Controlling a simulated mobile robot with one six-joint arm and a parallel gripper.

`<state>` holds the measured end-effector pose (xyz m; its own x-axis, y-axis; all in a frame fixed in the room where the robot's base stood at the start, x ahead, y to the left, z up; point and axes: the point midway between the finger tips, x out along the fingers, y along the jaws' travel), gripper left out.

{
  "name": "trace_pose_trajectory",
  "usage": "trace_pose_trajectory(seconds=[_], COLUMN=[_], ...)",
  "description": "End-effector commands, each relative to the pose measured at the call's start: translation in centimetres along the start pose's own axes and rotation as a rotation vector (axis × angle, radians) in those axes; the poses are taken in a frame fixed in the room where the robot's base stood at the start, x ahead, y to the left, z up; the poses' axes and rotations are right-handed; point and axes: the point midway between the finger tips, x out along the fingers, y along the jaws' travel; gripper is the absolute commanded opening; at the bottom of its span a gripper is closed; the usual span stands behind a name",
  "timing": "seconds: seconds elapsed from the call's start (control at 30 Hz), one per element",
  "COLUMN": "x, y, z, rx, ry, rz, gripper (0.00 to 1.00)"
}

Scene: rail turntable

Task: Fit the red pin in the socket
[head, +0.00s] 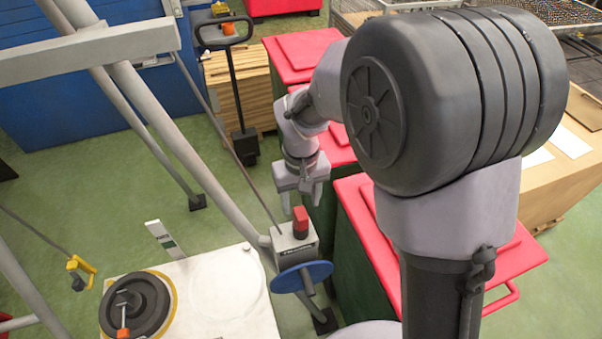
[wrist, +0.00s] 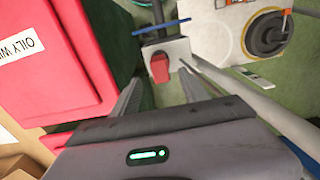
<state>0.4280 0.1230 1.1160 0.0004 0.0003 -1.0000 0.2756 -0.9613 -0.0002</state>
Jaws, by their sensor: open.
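A red block-like piece (head: 300,222), which looks like the red pin, stands upright on top of a small grey box (head: 296,247) with a blue handwheel (head: 301,277). In the wrist view the red piece (wrist: 160,68) lies between and beyond my fingers. My gripper (head: 301,190) points down with its fingers apart and empty, a little above the red piece. It does not appear to touch it. I cannot make out a separate socket opening. A black round disc (head: 152,303) with an orange-handled part (head: 122,322) sits in a yellow ring on the white plate (head: 262,320).
Red-lidded green bins (head: 358,237) stand close to the right of my gripper. A grey slanting pole (head: 180,145) and a thin rod run down to the grey box. A yellow hook (head: 82,270) hangs at left. Green floor is free at centre left.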

Motion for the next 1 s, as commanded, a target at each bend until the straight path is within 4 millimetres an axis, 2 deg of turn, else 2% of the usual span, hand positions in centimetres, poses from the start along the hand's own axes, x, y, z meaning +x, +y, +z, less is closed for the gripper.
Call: trace_pose_trajectory(seconds=[0.03,0.1,0.2,0.33,0.5,1.0], x=[-2.1,-4.4,-7.2,-9.6,-10.7,-10.6], y=[0.0,0.0,0.0,0.0,0.0,0.0], z=[-0.1,-0.1,-0.1,-0.1,0.0,0.0], rx=[-0.001,0.0,-0.001,-0.001,-0.001,-0.001], ry=[0.005,0.005,0.004,0.003,0.0,0.0], rz=[0.0,0.0,0.001,0.001,0.0,0.0], gripper=[0.53,0.53,0.53,0.53,0.53,0.53])
